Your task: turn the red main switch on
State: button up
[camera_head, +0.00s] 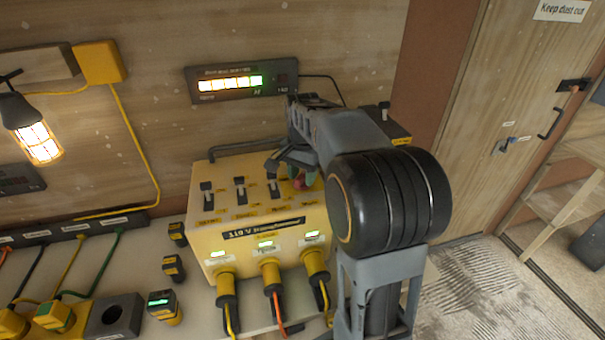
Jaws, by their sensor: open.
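The yellow power box (250,238) stands on the bench, with several black toggle levers on its sloped top. A small red part (299,183), likely the red main switch, shows at the right end of that top, mostly hidden by my gripper and arm. My gripper (287,170) is open and reaches down right at this red part. I cannot tell whether its fingers touch the switch, or which way the switch is set. Three green lights glow on the box front above three plugged-in yellow connectors (271,275).
A lit meter panel (242,81) hangs on the wooden wall behind. A caged lamp (36,127) glows at left. Yellow connectors (54,316), cables and small black-and-yellow items (164,307) lie on the bench. A door (500,120) and shelves (575,180) are at right.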

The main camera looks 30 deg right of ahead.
notch_tip(320, 180, up, 14)
dwell(0.6)
jog(key=shift+f, duration=0.15)
dwell(0.3)
jog(key=n+t, duration=0.2)
jog(key=n, duration=0.4)
send_over(299, 178)
notch_tip(299, 178, down, 8)
jog(key=shift+s, duration=0.1)
jog(key=s+a+f+n+t, duration=0.1)
jog(key=s+a+f+n, duration=0.1)
jog(key=s+a+f, duration=0.2)
jog(key=s+a+f+n+t, duration=0.1)
jog(key=s+a+f+n, duration=0.2)
jog(key=s, duration=0.8)
jog(key=shift+a+f, duration=0.4)
jog(key=shift+f, duration=0.05)
